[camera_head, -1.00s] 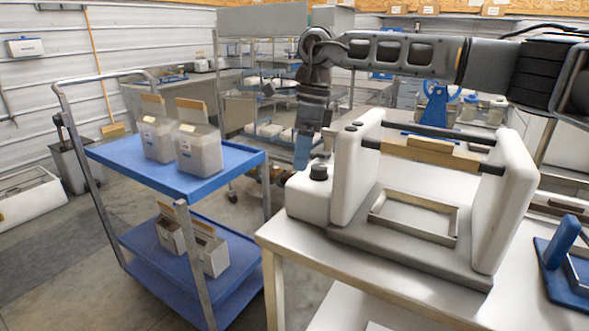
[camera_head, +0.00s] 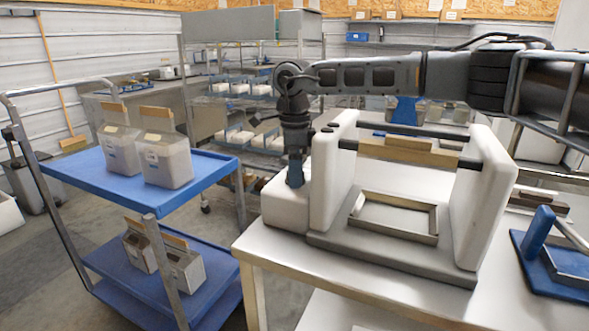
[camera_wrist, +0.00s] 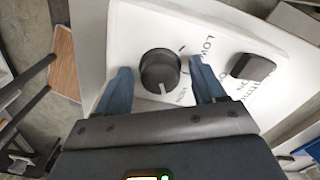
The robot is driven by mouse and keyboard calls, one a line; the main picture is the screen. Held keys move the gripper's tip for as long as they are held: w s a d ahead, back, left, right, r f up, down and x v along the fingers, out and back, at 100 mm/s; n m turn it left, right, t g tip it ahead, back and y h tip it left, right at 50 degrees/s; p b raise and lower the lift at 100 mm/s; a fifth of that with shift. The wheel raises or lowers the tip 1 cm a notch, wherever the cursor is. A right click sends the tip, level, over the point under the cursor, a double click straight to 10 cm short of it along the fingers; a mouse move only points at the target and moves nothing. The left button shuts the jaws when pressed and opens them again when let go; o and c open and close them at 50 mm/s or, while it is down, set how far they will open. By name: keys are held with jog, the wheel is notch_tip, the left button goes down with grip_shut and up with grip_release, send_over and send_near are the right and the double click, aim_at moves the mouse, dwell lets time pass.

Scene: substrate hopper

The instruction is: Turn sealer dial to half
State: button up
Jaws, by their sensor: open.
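The sealer (camera_head: 333,170) is a white machine with two upright sides and a bar across, standing on the table. Its dial (camera_wrist: 160,70) is a black round knob with a white pointer line, on a white panel with printed marks and words. The pointer line faces the near side, toward my gripper. My gripper (camera_wrist: 158,80) is open, with one blue finger on each side of the dial; I cannot tell whether they touch it. In the head view my gripper (camera_head: 295,178) points down over the sealer's left box and hides the dial.
A second black knob (camera_wrist: 253,67) sits on the panel, right of the right finger. A blue cart (camera_head: 85,170) with several pouches stands left of the table (camera_head: 270,252). A blue fixture (camera_head: 545,250) lies at the right.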

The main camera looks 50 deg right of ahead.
jog(key=shift+c, duration=0.2)
jog(key=c, duration=1)
jog(key=shift+n, duration=0.3)
jog(key=n, duration=0.5)
jog(key=shift+n, duration=0.3)
jog(key=n, duration=0.5)
jog(key=shift+n, duration=0.3)
jog(key=o, duration=1)
